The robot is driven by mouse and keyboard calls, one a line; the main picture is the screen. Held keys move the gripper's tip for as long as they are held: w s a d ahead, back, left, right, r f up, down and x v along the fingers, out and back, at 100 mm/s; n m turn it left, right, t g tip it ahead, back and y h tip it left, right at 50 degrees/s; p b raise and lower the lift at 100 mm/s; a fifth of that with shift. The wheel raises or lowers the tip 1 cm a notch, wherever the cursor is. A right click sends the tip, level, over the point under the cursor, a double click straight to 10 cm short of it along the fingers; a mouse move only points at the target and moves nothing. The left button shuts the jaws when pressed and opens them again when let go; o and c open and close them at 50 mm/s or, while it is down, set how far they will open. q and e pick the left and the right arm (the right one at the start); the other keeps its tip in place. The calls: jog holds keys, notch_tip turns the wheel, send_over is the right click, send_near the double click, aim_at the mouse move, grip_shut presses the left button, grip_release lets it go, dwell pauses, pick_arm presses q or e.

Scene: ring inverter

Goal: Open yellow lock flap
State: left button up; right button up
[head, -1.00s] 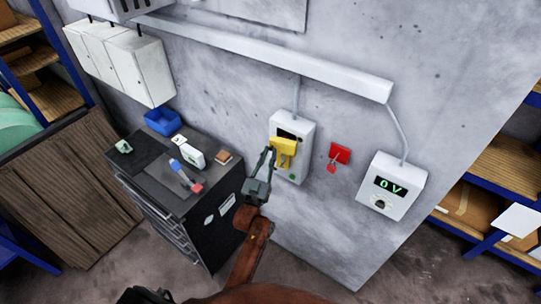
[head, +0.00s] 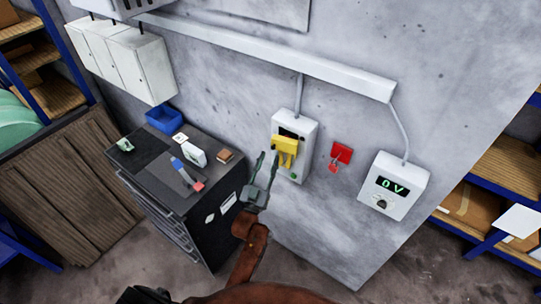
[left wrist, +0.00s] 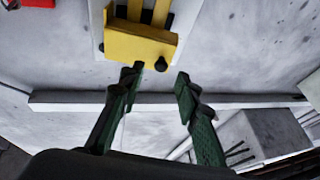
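The yellow lock flap (head: 285,144) sits on the front of a white wall box (head: 306,135). It juts out from the box, with yellow prongs below it. In the left wrist view the yellow flap (left wrist: 140,46) is at the top, just beyond the fingertips. My left gripper (head: 268,157) is open and empty, left of the flap in the head view. In the left wrist view its two green fingers (left wrist: 158,78) are spread, with a gap between the fingertips and nothing in it.
A red plate with a red key-like piece (head: 341,153) is on the wall right of the box. A white meter box reading 0V (head: 392,186) is farther right. A dark tool cabinet (head: 205,233) with small items stands left of my gripper.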

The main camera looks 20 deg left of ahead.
pick_arm(q)
jog(key=v, duration=0.8)
jog(key=shift+s, duration=0.45)
jog(key=shift+d+f, duration=0.1)
jog(key=g+b, duration=0.5)
jog(key=b, duration=0.6)
send_near(273, 149)
jog(key=w, duration=0.2)
jog(key=shift+h, duration=0.3)
jog(key=shift+w+a+p, duration=0.2)
jog(key=shift+w+p, duration=0.15)
jog(key=shift+w, duration=1.35)
jog(key=shift+w+a+p, duration=0.2)
jog(key=shift+w+p, duration=0.1)
jog(key=shift+w, duration=1.45)
jog(key=shift+c, duration=0.7)
grip_shut()
